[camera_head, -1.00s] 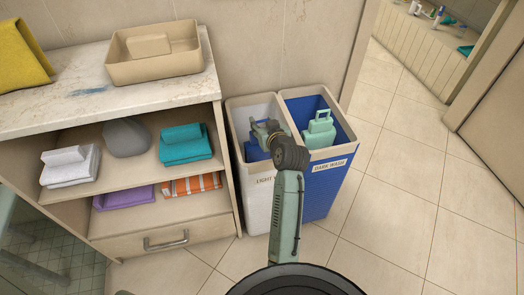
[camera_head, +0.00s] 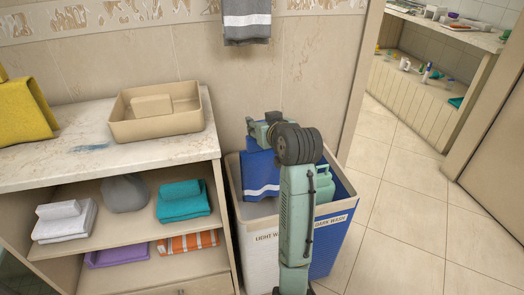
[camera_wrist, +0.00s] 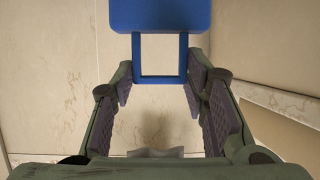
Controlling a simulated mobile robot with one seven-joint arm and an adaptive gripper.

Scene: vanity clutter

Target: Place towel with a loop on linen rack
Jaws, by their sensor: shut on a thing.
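A blue towel with a white stripe (camera_head: 259,172) hangs below my gripper (camera_head: 258,132), over the hamper's light-wash side. Its lower end overlaps the opening; I cannot tell whether it is clear of the rim. No part is clearly labelled as the linen rack. A shelf unit (camera_head: 140,240) with folded towels stands at left, and a grey towel (camera_head: 247,20) hangs on the wall, its support out of view.
The hamper (camera_head: 345,222) has a blue dark-wash side, with a pale green container (camera_head: 324,185) partly behind my arm. A beige tray (camera_head: 191,122) and yellow towel (camera_head: 22,112) are on the countertop (camera_head: 60,160). The floor at right is clear.

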